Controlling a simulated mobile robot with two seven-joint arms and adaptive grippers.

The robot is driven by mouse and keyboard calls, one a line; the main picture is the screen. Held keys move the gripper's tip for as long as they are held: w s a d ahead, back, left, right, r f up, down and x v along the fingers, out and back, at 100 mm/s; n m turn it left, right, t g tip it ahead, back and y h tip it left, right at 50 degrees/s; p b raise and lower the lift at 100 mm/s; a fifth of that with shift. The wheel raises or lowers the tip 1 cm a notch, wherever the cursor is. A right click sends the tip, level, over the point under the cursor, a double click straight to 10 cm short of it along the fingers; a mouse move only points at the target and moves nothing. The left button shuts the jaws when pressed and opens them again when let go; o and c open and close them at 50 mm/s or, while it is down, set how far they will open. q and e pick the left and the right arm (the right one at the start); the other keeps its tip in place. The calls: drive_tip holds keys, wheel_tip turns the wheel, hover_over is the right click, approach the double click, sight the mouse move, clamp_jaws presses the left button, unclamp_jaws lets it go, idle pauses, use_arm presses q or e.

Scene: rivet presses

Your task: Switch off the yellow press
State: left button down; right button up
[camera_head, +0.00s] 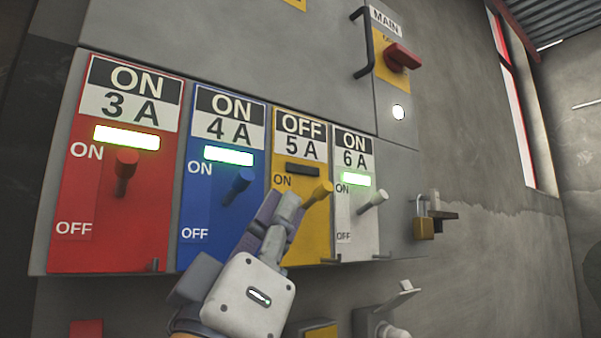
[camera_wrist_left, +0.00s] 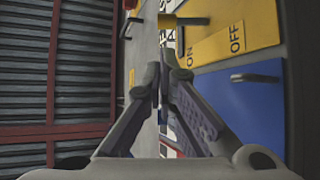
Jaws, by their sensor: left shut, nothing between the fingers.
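The yellow press panel (camera_head: 316,250) is marked 5A. Its sign (camera_head: 301,136) reads OFF and its lamp (camera_head: 302,170) is dark. Its yellow lever (camera_head: 318,193) sits beside the ON end and sticks outward; it also shows at the top of the left wrist view (camera_wrist_left: 180,21). My left gripper (camera_head: 284,203) is in front of the yellow panel, just left of and below the lever, and hides the OFF label in the head view. In the left wrist view its fingers (camera_wrist_left: 164,72) are closed together and empty, close to the lever; contact is unclear. My right gripper is not in view.
The red 3A panel (camera_head: 78,190), blue 4A panel (camera_head: 191,215) and white 6A panel (camera_head: 356,248) have lit lamps and ON signs. Their levers stick out beside the yellow one. A padlock (camera_head: 424,228) hangs at right. A red MAIN switch (camera_head: 402,57) and black handle (camera_head: 363,42) are above.

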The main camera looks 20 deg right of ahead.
sight(317, 197)
use_arm(q)
drive_tip(key=p+x, duration=0.1)
drive_tip(key=x, duration=0.5)
drive_tip(key=shift+w+d+r, duration=0.15)
drive_tip(key=shift+w+r, duration=0.05)
drive_tip(key=shift+r, duration=0.05)
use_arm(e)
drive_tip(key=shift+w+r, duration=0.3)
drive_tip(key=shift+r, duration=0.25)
use_arm(q)
drive_tip(key=shift+d, duration=0.15)
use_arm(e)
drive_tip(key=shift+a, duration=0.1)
